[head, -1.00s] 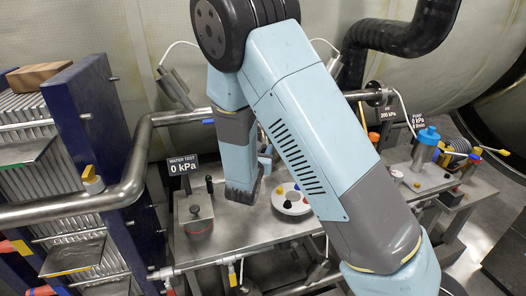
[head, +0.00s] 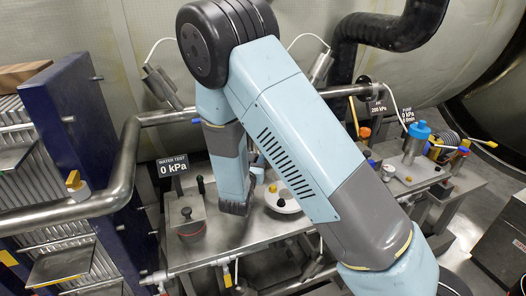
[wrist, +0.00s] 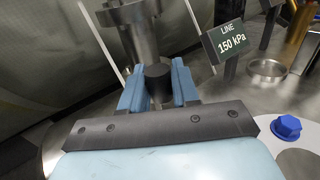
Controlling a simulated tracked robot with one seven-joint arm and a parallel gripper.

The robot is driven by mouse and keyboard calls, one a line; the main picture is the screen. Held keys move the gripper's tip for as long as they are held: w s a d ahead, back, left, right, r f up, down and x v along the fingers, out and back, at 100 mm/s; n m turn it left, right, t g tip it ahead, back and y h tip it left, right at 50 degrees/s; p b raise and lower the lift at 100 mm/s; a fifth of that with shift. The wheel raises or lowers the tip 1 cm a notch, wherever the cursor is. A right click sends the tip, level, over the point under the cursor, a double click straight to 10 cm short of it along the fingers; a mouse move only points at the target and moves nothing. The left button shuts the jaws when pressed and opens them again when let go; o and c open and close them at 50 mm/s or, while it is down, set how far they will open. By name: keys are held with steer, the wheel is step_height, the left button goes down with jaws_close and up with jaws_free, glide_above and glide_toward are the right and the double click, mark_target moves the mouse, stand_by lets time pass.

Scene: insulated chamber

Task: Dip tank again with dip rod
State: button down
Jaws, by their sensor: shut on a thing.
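In the wrist view my gripper (wrist: 158,90) has its two blue fingers closed on a black cylindrical grip (wrist: 158,78), which looks like the handle of the dip rod. The rest of the rod is hidden behind the gripper. A flanged metal neck (wrist: 135,30) stands just beyond the fingers; I cannot tell whether it belongs to the tank. In the head view my gripper (head: 236,205) points down over the steel bench, left of the round white plate (head: 281,199). The held grip cannot be made out there.
A sign reading LINE 150 kPa (wrist: 230,40), a metal ring (wrist: 267,69) and a blue knob (wrist: 286,126) lie to the right in the wrist view. A pipe (head: 125,170) runs along the left.

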steer(key=shift+a+f, duration=0.1)
steer(key=shift+f, duration=0.3)
steer(key=c, duration=1)
jaws_free()
steer(key=shift+s, duration=0.1)
steer(key=v, duration=1.3)
steer(key=shift+s, duration=0.4)
